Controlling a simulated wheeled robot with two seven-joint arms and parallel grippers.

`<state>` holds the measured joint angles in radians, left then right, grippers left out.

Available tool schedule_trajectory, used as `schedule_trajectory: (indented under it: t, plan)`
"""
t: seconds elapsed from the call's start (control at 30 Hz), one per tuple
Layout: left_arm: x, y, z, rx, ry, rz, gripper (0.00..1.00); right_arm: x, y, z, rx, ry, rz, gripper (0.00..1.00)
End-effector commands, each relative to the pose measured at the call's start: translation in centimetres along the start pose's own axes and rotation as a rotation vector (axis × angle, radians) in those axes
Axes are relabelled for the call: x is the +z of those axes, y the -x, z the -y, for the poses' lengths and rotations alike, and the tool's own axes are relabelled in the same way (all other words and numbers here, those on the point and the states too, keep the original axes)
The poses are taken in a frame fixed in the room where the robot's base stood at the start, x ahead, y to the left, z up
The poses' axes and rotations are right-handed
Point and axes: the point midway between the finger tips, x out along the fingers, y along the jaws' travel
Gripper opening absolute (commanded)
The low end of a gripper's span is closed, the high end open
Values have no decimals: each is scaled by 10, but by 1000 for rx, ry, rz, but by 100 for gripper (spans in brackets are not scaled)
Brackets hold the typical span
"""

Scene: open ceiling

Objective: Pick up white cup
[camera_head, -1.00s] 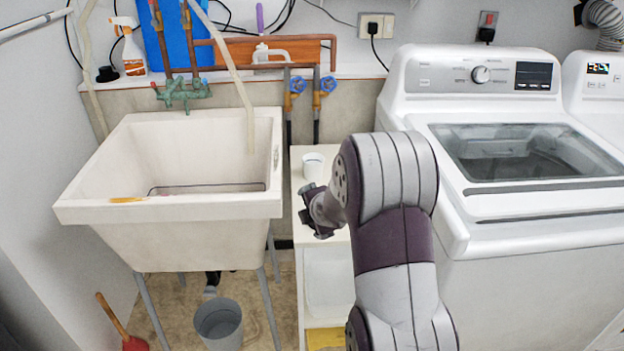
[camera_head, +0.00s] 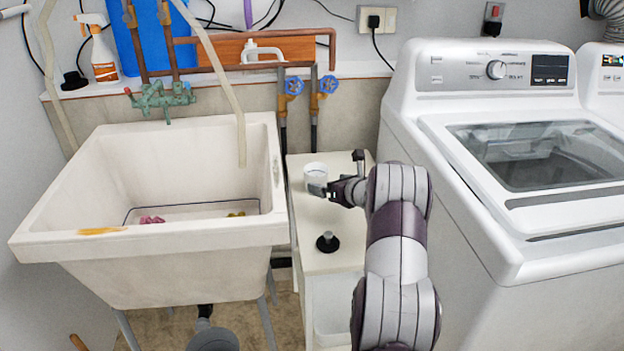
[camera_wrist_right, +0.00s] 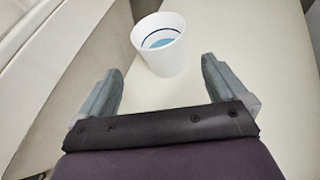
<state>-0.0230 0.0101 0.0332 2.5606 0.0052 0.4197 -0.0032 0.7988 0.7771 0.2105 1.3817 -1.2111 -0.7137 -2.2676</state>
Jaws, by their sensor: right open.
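The white cup (camera_head: 316,174) stands upright near the back of the narrow white cabinet top (camera_head: 330,222), between the sink and the washing machine. In the right wrist view the cup (camera_wrist_right: 160,44) shows a dark blue line and a light blue area inside, and it stands just ahead of the gap between my fingers. My right gripper (camera_head: 336,174) is open and empty, close to the cup; it also shows in the right wrist view (camera_wrist_right: 160,86) with fingers spread wide. My left gripper is not in view.
A black stopper-like object (camera_head: 328,242) stands on the cabinet top nearer the front. The sink (camera_head: 150,245) is at the left, the washing machine (camera_head: 500,215) at the right. Pipes with blue valves (camera_head: 294,86) run behind the cabinet.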

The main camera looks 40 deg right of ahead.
Motion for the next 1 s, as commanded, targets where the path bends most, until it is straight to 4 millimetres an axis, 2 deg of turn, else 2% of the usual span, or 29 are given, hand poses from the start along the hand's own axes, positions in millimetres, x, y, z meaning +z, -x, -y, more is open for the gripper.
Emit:
schedule_trajectory:
  t: [0.1, 0.27, 0.5, 0.77, 0.93, 1.0]
  plan:
    - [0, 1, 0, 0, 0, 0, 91, 0, -24, -1, 2, 0, -1, 99]
    - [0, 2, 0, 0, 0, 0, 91, 0, -42, 0, 1, -1, 0, 99]
    - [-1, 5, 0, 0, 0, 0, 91, -1, -82, 3, 1, -1, 0, 99]
    - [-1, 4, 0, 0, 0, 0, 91, -1, -86, 3, -1, -4, 0, 99]
    - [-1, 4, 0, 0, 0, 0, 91, -2, -86, 3, -1, -4, 0, 44]
    - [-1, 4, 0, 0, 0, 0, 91, -1, -86, 3, -1, -4, 0, 41]
